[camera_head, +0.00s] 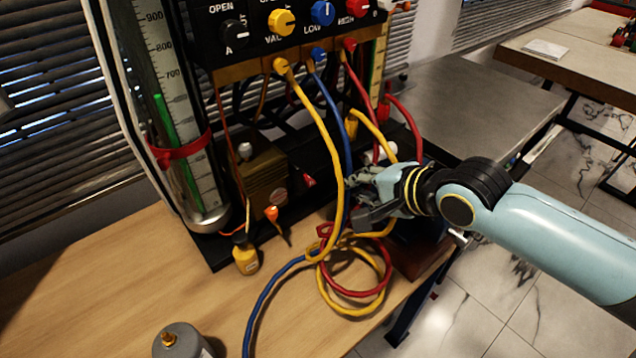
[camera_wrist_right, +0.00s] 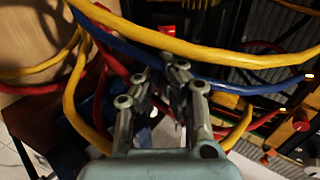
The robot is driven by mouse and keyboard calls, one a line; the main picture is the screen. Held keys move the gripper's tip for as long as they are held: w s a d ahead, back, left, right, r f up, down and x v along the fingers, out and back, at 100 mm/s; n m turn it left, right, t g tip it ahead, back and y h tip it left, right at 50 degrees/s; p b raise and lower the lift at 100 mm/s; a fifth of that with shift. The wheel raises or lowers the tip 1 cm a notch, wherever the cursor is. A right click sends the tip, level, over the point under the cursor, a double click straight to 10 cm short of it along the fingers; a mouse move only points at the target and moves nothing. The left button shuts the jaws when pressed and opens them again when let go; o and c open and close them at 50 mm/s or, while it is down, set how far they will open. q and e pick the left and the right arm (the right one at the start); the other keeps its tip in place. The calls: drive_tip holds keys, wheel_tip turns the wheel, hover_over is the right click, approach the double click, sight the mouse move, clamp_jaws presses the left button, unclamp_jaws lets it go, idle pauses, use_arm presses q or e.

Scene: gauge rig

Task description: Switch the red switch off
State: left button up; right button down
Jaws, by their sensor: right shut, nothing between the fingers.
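I cannot clearly pick out the red switch. A small red patch with pale marks (camera_head: 309,181) shows on the dark rig beside the brass-coloured pump box (camera_head: 264,184), but I cannot tell whether it is the switch. My right gripper (camera_head: 357,195) is at the front of the rig, right of that patch, among the hoses. It is shut and empty. In the right wrist view the gripper's fingertips (camera_wrist_right: 174,62) lie close to the blue hose (camera_wrist_right: 222,83) and yellow hose (camera_wrist_right: 205,50); contact is unclear. My left gripper is out of view.
A knob panel (camera_head: 290,48) is above. A tall glass gauge cylinder (camera_head: 203,190) stands left. Looped red hose (camera_head: 352,293) and blue hose (camera_head: 262,300) lie on the wooden table (camera_head: 95,285). The table's left part is mostly clear.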

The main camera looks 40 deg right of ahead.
sight(308, 179)
drive_tip(key=x, duration=1.3)
drive_tip(key=shift+w+b, duration=0.15)
drive_tip(key=shift+b, duration=0.2)
drive_tip(key=shift+w+a+f+t+b, duration=0.1)
drive_tip(key=shift+f+t+b, duration=0.25)
drive_tip(key=shift+b, duration=0.5)
drive_tip(key=shift+w+r+p, duration=0.1)
drive_tip(key=shift+r+p, duration=0.8)
drive_tip(key=shift+p, duration=0.15)
